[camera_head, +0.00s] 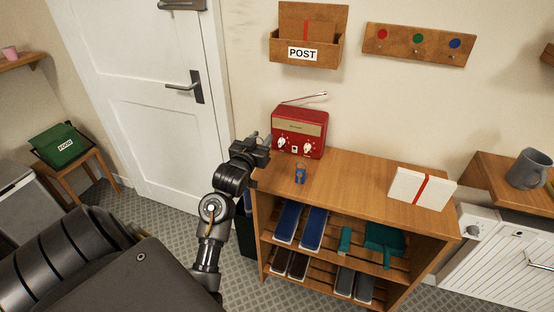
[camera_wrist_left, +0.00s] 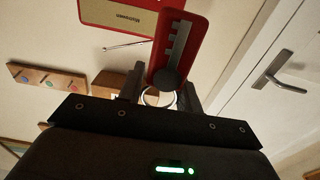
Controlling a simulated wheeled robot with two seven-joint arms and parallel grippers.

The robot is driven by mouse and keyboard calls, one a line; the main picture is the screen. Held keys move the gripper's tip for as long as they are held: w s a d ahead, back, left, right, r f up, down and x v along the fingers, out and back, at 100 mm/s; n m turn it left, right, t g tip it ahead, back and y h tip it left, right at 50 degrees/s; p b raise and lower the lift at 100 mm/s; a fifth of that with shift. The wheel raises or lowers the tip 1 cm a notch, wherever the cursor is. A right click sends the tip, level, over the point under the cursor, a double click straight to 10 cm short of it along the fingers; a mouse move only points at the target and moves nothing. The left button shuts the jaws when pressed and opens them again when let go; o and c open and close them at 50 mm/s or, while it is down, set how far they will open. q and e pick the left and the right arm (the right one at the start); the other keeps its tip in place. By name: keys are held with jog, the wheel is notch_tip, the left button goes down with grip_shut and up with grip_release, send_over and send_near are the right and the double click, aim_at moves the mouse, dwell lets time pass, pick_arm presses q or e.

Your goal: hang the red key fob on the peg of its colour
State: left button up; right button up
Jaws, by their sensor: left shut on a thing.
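The red key fob (camera_wrist_left: 188,50) shows close up in the left wrist view, with a grey key lying against it and a ring at its lower end. My left gripper (camera_wrist_left: 160,95) is shut on the ring end of the fob. In the head view my left gripper (camera_head: 265,142) is beside the left end of the cabinet top, near the red radio; the fob cannot be made out there. The wooden peg rail (camera_head: 400,43) is on the wall at upper right, with a red dot (camera_head: 382,34), a green dot and a blue dot above its pegs. My right gripper is not in view.
A blue fob (camera_head: 300,174) lies on the cabinet top (camera_head: 345,187). The red radio (camera_head: 298,133) with its aerial stands at the back. A white parcel (camera_head: 422,188) lies at the right. A POST box (camera_head: 306,52) hangs left of the rail.

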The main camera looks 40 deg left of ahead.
pick_arm(q)
jog(key=w+f, duration=0.1)
jog(key=f, duration=0.1)
jog(key=w+d+f+p, duration=0.1)
jog(key=w+f, duration=0.1)
jog(key=f, duration=0.1)
jog(key=w+d+f, duration=0.1)
jog(key=w+f, duration=0.1)
jog(key=f, duration=0.1)
jog(key=shift+d+p, duration=0.25)
jog(key=shift+p, duration=0.1)
jog(key=shift+f, duration=0.45)
jog(key=shift+f, duration=0.15)
jog(key=o, duration=1)
